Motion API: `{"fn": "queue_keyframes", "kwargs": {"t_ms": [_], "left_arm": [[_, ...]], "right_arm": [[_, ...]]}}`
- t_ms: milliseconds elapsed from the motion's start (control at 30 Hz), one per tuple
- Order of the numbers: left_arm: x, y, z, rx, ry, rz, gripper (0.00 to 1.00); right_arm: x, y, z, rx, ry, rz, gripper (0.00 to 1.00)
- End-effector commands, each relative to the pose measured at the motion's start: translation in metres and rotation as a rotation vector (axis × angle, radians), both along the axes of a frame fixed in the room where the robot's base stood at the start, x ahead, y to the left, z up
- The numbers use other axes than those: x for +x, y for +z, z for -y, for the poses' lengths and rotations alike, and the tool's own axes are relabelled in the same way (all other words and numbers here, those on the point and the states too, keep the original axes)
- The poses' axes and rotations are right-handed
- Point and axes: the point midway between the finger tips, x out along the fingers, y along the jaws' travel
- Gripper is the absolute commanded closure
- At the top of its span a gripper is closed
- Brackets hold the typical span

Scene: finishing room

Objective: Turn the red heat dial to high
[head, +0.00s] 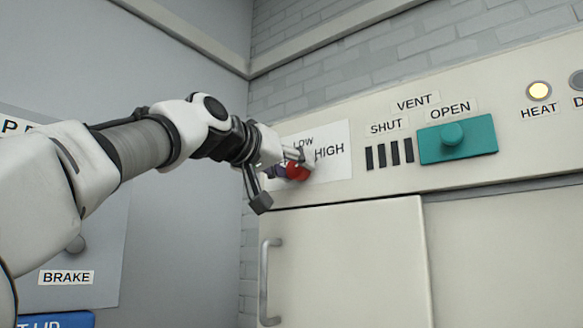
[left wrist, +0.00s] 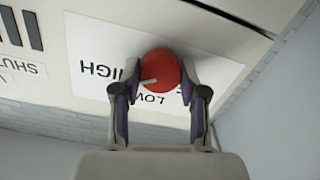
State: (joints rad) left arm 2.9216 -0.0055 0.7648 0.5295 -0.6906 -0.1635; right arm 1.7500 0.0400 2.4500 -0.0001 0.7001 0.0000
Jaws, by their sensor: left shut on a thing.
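The red heat dial (head: 297,172) sits on a white plate (head: 335,135) marked LOW and HIGH. My left gripper (head: 296,160) is shut on the dial and covers part of it in the head view. In the left wrist view, which is upside down, the fingers of my left gripper (left wrist: 160,88) hold the red dial (left wrist: 161,66) from both sides. The dial's white pointer line lies toward the picture's left and slightly down, between LOW and HIGH. The lettering is partly hidden by the fingers and dial. My right gripper is not in view.
Right of the dial are vent slots and a teal slider plate (head: 480,147) with a round knob. A lit HEAT lamp (head: 539,91) is farther right. Below is a cabinet door with a handle (head: 265,285). A BRAKE panel (head: 100,250) stands at left.

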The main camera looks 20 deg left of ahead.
Motion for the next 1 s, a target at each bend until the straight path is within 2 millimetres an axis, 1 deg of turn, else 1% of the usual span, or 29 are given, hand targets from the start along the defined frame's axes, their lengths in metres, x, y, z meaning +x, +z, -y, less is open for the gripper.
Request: {"fn": "queue_keyframes", "kwargs": {"t_ms": [33,500,533,567,600,1000], "left_arm": [[-0.0008,0.0025,-0.0003,0.005,0.002,0.009,0.92],[-0.0004,0.0016,-0.0003,0.018,0.002,0.011,0.92],[-0.0003,0.0016,-0.0002,0.018,0.002,0.011,0.47],[-0.0003,0.0015,-0.0002,0.018,0.002,0.011,0.36],[-0.0002,0.0013,-0.0001,0.018,0.001,0.010,0.32],[0.0001,0.0000,0.0000,0.018,0.001,0.007,0.32]], "right_arm": [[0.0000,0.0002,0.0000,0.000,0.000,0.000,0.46],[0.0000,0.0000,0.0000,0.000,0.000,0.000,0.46],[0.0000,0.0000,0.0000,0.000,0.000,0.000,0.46],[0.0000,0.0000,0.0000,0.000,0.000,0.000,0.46],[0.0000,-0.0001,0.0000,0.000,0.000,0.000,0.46],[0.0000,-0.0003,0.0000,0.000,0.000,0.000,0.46]]}}
